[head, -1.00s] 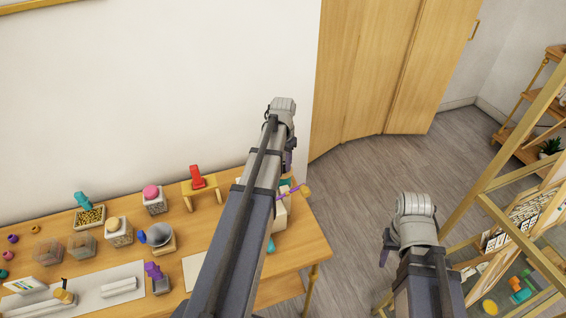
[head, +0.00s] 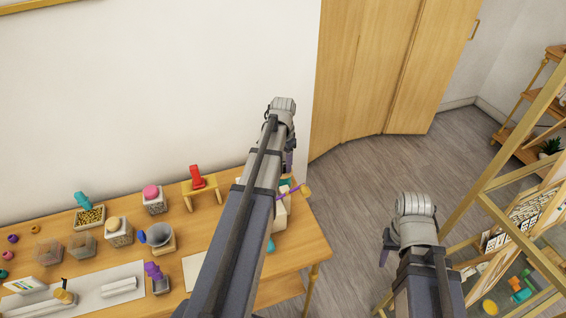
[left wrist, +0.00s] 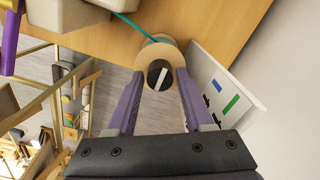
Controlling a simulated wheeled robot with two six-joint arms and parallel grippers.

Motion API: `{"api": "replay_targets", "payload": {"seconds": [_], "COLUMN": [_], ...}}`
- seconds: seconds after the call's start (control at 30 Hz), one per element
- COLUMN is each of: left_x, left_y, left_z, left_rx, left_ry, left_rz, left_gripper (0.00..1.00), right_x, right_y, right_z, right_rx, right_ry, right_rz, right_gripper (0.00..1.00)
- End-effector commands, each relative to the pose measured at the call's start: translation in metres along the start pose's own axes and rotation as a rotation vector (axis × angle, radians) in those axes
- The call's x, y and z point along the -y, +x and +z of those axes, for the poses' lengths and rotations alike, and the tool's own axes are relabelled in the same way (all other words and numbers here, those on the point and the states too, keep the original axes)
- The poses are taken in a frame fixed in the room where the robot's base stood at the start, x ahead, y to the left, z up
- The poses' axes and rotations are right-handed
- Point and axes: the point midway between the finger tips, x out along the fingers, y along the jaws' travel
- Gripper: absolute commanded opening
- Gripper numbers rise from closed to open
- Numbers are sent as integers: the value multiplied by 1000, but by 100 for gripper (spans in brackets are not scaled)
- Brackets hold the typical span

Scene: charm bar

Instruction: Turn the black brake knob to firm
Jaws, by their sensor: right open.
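The black brake knob (left wrist: 160,75), a round black disc with a white bar across it, shows in the left wrist view. It sits at the face of a tan spool (left wrist: 158,50). The white bar is tilted, its upper end leaning right. My left gripper (left wrist: 160,78) has its two purple fingers apart, one on each side of the knob; I cannot tell whether they touch it. In the head view my left gripper (head: 289,150) is at the table's far right end and the knob is hidden. My right gripper (head: 386,250) is open, away from the table.
A white panel (left wrist: 235,100) with green, blue and black marks stands right of the knob in the left wrist view. A teal thread (left wrist: 135,25) runs to the spool. In the head view, jars, a funnel (head: 157,236) and a red-topped stand (head: 200,190) are left of my arm.

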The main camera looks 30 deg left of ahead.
Motion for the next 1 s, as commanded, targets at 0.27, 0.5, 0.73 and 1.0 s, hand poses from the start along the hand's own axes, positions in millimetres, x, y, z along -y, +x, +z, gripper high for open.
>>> {"api": "replay_targets", "payload": {"seconds": [0.27,0.5,0.73,1.0], "left_x": [0,0,0,0], "left_y": [0,-4,-22,-58], "left_z": [0,0,0,0], "left_rx": [0,0,0,0], "left_ry": [-1,-1,-1,-1], "left_rz": [0,0,0,0], "left_gripper": [70,70,70,70], "right_x": [0,0,-2,-6], "right_y": [0,-4,-22,-58], "right_z": [0,0,1,3], "right_rx": [0,0,0,0], "right_ry": [0,0,-1,-2], "right_rz": [0,0,0,0], "right_gripper": [50,50,50,50]}}
